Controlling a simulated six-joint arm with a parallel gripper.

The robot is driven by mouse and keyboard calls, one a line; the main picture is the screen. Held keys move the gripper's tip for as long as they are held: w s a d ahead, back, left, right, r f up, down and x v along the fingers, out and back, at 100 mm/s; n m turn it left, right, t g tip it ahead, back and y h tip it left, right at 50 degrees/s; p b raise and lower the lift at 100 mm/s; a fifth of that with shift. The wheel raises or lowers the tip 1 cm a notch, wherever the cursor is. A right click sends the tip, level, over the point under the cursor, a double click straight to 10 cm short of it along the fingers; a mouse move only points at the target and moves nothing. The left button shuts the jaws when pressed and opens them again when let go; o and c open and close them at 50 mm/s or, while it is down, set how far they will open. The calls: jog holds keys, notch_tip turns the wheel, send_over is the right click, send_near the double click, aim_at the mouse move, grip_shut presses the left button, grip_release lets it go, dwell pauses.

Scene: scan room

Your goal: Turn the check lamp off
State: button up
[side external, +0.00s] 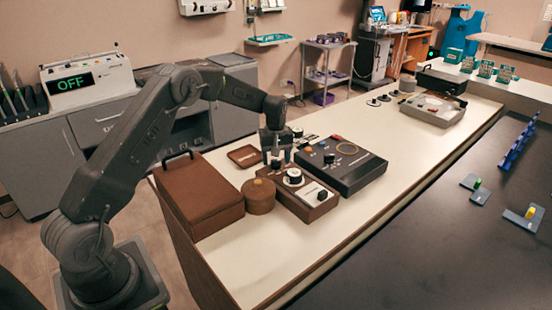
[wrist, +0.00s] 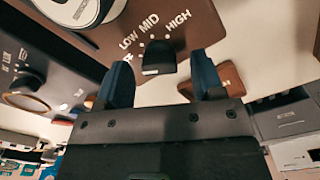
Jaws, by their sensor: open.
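A brown control box (side external: 318,208) stands on the pale bench, with a white round dial (side external: 293,177) on top. In the wrist view its brown panel (wrist: 205,35) carries the words LOW, MID and HIGH and a partly hidden label ending in F. A black knob (wrist: 162,56) sits below these words, with a small white mark on its near side; I cannot tell which setting it points to. My gripper (side external: 277,152) is above the box's far-left end, fingers down. In the wrist view the open fingers (wrist: 162,72) appear on either side of the knob; contact is unclear.
A dark console (side external: 345,170) stands right beside the box. A round brown container (side external: 258,196), a large brown case (side external: 198,195) and a small brown tray (side external: 244,156) are close on the left. A white device (side external: 88,78) at the back left displays a green OFF. The bench's right front is clear.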

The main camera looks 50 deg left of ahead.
aim_at(276, 160)
notch_tip(276, 160, up, 14)
jog(key=shift+f, duration=0.25)
dwell(0.3)
jog(key=s+d+r+m+t, duration=0.3)
jog(key=s+d+r+m, duration=0.3)
jog(key=s+d+r, duration=0.7)
jog(key=s+d+f+m+t, duration=0.1)
jog(key=s+d+f+m, duration=0.1)
jog(key=s, duration=0.8)
jog(key=s+d+f+m+t, duration=0.1)
jog(key=s+d+f+m, duration=0.2)
jog(key=s, duration=0.7)
jog(key=shift+s+d+m+t, duration=0.3)
jog(key=shift+s+d+m, duration=0.05)
jog(key=shift+d+m, duration=0.25)
